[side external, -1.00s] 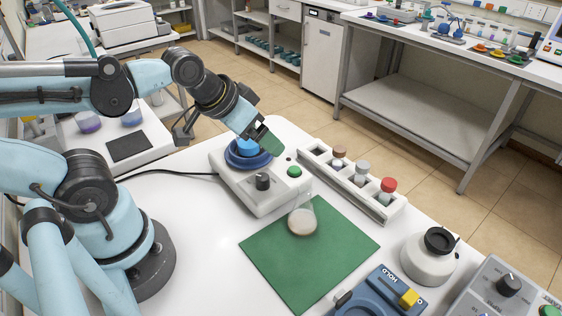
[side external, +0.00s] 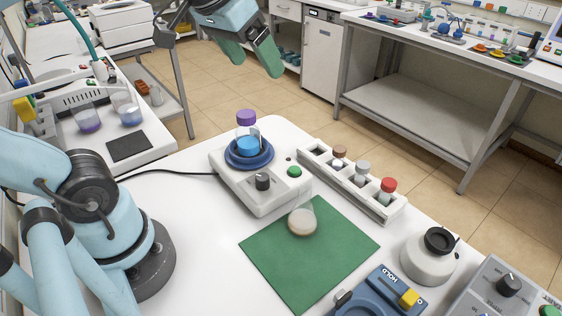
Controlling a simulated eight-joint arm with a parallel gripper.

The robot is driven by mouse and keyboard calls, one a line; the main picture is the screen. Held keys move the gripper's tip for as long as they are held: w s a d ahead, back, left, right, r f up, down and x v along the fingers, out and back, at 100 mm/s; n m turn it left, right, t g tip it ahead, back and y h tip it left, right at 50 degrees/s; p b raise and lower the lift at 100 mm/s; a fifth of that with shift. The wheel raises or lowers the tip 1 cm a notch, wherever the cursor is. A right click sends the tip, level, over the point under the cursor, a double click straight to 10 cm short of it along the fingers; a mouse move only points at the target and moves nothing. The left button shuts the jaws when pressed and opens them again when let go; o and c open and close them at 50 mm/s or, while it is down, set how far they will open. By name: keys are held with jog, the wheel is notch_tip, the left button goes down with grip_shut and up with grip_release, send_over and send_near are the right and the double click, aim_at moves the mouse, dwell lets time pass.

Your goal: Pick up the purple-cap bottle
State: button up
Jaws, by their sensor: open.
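The purple-cap bottle (side external: 247,133) stands upright in the round blue holder (side external: 249,158) on top of a white device (side external: 273,191) with a black knob and a green button. It is clear, with blue liquid low inside. My gripper (side external: 250,62) is open and empty, with green fingers pointing down. It appears above the bottle in the picture, apart from it, near the top edge of the view.
A white rack (side external: 347,180) with brown, grey and red capped bottles stands right of the device. A blue device (side external: 378,297) and a white black-topped container (side external: 430,257) are at front right.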

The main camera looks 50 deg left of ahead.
aim_at(246, 113)
jog(key=w+a+n+g, duration=0.2)
jog(key=a+n+g, duration=0.4)
jog(key=a+n, duration=0.15)
jog(key=shift+d+f, duration=0.2)
jog(key=shift+f, duration=4.15)
jog(key=shift+d+f, duration=0.2)
jog(key=shift+f, duration=4.1)
jog(key=c, duration=1.3)
jog(key=shift+o, duration=0.2)
